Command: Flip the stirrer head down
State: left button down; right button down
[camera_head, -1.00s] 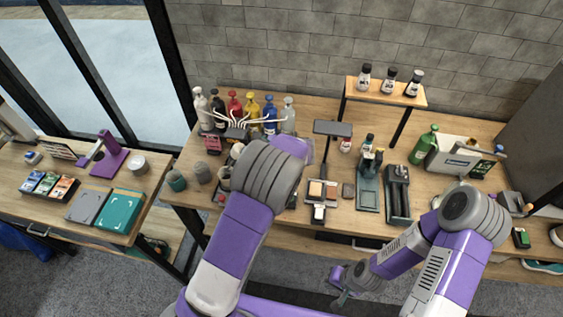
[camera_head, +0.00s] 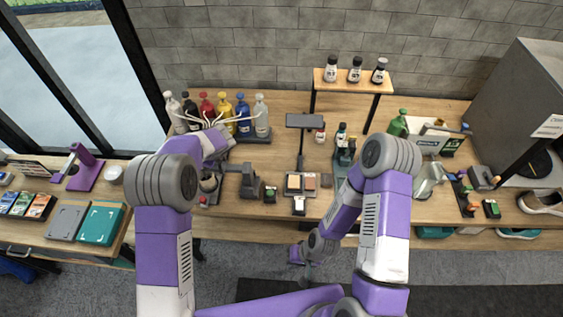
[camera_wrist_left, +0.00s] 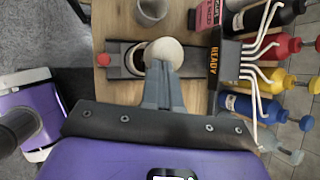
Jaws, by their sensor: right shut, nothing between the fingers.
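The stirrer shows in the left wrist view as a long dark base (camera_wrist_left: 122,72) with a red knob (camera_wrist_left: 103,60) at one end and a round, pale beige part (camera_wrist_left: 164,53) over a light-rimmed vessel. My left gripper (camera_wrist_left: 164,66) has its fingers close together, tips overlapping the near edge of the beige part; I cannot tell whether they touch it. The stirrer (camera_head: 208,184) also stands on the left part of the table in the head view, partly covered by my left arm. My right gripper (camera_head: 306,262) is shut and empty, low in front of the table, away from the stirrer.
A grey cup (camera_wrist_left: 151,10) stands near. A tall stand (camera_head: 303,121) and brown-topped pads fill the table's middle. A small shelf (camera_head: 345,80) holds 3 bottles.

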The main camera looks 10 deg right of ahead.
pick_arm(q)
jog(key=shift+s+a+f, duration=0.25)
jog(key=shift+a+f, duration=0.05)
jog(key=shift+f, duration=0.15)
jog(key=p+v, duration=0.1)
jog(key=v, duration=1.3)
jog(key=shift+w+d+r, duration=0.2)
jog(key=shift+d+r, duration=0.1)
jog(key=shift+d, duration=0.3)
